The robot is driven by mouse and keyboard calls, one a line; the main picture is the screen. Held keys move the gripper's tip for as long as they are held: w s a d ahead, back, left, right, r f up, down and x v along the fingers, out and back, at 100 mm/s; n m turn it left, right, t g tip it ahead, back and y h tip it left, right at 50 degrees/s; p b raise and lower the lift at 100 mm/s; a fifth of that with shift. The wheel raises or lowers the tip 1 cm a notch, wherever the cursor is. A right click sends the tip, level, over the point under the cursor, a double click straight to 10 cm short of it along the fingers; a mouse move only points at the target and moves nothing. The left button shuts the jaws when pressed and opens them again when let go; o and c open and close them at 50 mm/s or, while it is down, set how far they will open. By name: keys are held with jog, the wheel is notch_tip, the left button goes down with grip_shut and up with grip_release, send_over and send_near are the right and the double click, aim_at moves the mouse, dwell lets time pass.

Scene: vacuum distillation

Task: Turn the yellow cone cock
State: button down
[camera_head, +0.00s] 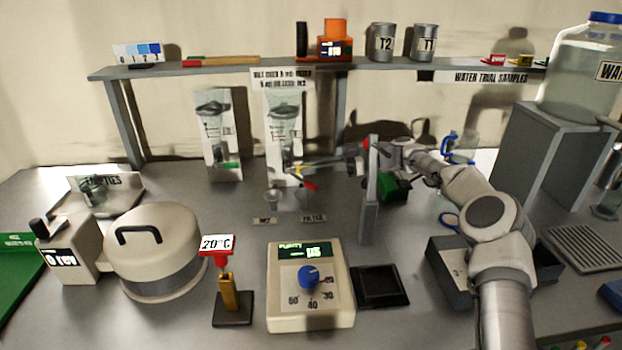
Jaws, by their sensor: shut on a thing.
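The yellow cone cock (309,168) shows as a small yellow patch at the lower part of the right-hand clear glass apparatus (283,120), in front of its white backing board. My gripper (306,163) reaches in from the right, with its fingers pointing left at the yellow cock. It is shut on the cock. The fingers hide part of it, and its exact turn angle is too small to tell. A red handle (309,187) sits just below and right of it. A second apparatus to the left has a green handle (230,165).
A grey post (368,215) stands close in front of my forearm. Small glass vessels (271,200) stand below the gripper. A pump control box (310,300), a red-topped stand (217,248) and a round lidded device (153,255) fill the front. A shelf (215,68) runs behind.

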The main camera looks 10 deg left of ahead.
jog(key=shift+f+y+b, duration=0.25)
jog(key=shift+y+b, duration=0.15)
jog(key=shift+b, duration=0.3)
jog(key=shift+g, duration=0.3)
jog(key=c, duration=0.9)
grip_release()
